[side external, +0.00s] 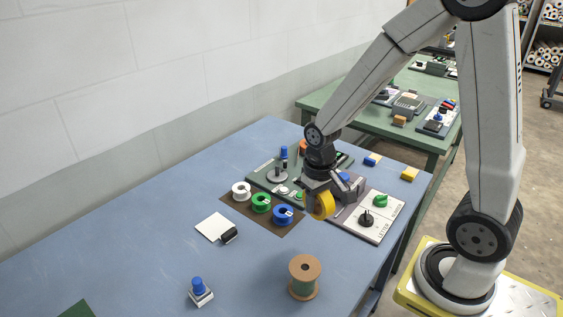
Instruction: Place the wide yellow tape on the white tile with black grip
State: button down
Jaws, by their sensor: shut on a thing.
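My gripper (318,186) points down above the blue table, near the front of the dark green panel. It is shut on the wide yellow tape (324,205), a roll held upright on its edge with its round face partly toward the camera. The tape looks to be above the table, but its lower edge is close to the brown mat and I cannot tell the exact height. The white tile (213,227) lies flat on the table to the left of the tape. Its black grip (229,236) is at its right front edge. The tile's top is bare.
White (241,189), green (261,203) and blue (283,215) spools stand on a brown mat (292,229) between tile and gripper. A copper-and-green spool (304,278) and a blue-knobbed block (200,291) stand in front. A panel with knobs (378,227) lies right.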

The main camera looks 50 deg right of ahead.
jog(key=w+a+r+n, duration=0.2)
jog(key=w+a+n, duration=0.1)
jog(key=w+a, duration=0.6)
jog(key=shift+w+a+r, duration=0.15)
jog(key=shift+a+r, duration=0.2)
jog(key=shift+a, duration=0.15)
jog(key=shift+w, duration=0.1)
send_near(217, 227)
jog(key=shift+s+f, duration=0.55)
jog(key=shift+s, duration=0.15)
jog(key=shift+w+f, duration=0.4)
jog(key=shift+f, duration=0.05)
jog(key=shift+w+f, duration=0.25)
jog(key=shift+f, duration=1.6)
